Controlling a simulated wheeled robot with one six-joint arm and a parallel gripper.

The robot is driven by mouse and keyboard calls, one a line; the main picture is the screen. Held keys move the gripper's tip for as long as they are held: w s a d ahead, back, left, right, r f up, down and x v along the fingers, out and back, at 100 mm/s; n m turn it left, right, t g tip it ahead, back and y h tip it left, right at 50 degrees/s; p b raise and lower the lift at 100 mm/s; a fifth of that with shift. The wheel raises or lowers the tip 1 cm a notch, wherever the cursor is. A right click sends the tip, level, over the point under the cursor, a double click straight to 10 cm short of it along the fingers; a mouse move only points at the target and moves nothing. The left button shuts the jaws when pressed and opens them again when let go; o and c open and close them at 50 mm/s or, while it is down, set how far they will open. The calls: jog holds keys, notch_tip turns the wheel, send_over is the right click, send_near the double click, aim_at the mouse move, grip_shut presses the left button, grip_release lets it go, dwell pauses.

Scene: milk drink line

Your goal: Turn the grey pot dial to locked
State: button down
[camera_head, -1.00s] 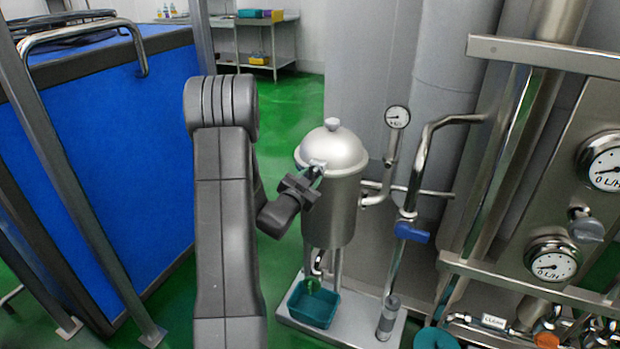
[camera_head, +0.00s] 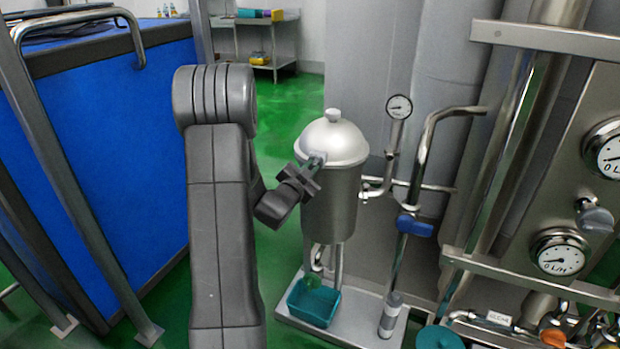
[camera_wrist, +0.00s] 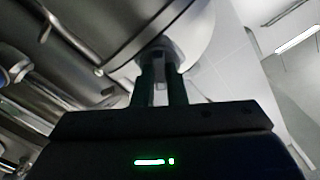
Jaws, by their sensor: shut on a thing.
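The steel pot (camera_head: 333,205) stands upright on its base, its domed lid (camera_head: 332,142) on top. The grey pot dial sits at the front of the pot, just under the lid rim, and is mostly hidden by my gripper (camera_head: 316,162) in the head view. In the wrist view the dial (camera_wrist: 157,51) shows at the fingertips. My gripper (camera_wrist: 160,80) is shut on it, with a finger on each side. I cannot read the dial's setting.
A teal bin (camera_head: 314,304) stands under the pot's spout. A gauge (camera_head: 399,107) and a pipe with a blue valve handle (camera_head: 414,225) are right of the pot. A blue-panelled unit (camera_head: 110,160) stands at left. Green floor is clear behind my arm.

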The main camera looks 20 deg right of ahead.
jog(key=m+b, duration=0.1)
jog(key=b, duration=0.2)
jog(key=m+b, duration=0.4)
jog(key=b, duration=0.1)
jog(key=shift+f+b, duration=0.3)
jog(key=shift+f, duration=0.05)
jog(key=m+b, duration=0.3)
jog(key=b, duration=0.1)
jog(key=shift+r+m, duration=0.1)
jog(key=shift+m, duration=0.2)
jog(key=shift+r+m+b, duration=0.15)
jog(key=shift+m+b, duration=0.8)
jog(key=shift+m, duration=0.15)
jog(key=c, duration=1.5)
grip_release()
jog(key=shift+o, duration=0.2)
jog(key=p+v, duration=0.1)
jog(key=v, duration=1.3)
jog(key=shift+p, duration=0.4)
jog(key=shift+d, duration=0.2)
